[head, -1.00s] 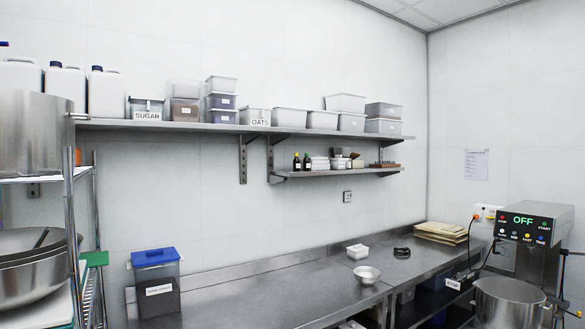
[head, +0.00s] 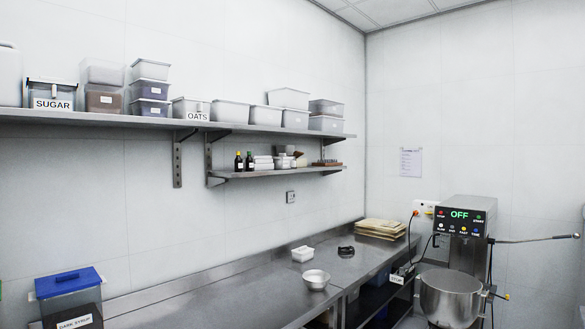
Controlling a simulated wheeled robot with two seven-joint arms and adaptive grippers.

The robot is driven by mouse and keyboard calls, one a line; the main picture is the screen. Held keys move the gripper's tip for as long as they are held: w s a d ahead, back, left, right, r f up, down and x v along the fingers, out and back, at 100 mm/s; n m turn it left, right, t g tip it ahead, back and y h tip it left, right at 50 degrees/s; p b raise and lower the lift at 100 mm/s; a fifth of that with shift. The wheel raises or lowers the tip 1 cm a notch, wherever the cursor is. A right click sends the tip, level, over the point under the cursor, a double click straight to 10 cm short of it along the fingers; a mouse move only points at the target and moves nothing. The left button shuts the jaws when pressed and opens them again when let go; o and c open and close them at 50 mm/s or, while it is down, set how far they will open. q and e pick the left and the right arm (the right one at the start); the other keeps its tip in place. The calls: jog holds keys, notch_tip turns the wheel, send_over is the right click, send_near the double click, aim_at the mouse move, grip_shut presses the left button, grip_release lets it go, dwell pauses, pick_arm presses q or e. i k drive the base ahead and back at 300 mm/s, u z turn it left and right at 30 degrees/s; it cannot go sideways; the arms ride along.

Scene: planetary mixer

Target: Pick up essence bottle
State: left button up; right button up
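Two small dark bottles stand upright side by side on the lower wall shelf (head: 270,173), near its left end. The left dark bottle (head: 238,162) and the right dark bottle (head: 249,161) have pale or yellowish labels, too small to read. I cannot tell from the labels which one is the essence bottle. Neither of my grippers shows in the head view.
White containers (head: 263,163) stand right of the bottles. The upper shelf (head: 110,119) with several tubs overhangs them. The mixer (head: 465,232) stands at right.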

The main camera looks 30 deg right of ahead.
aim_at(238, 162)
jog(key=z, duration=0.95)
jog(key=i, duration=2.95)
jog(key=u, duration=0.55)
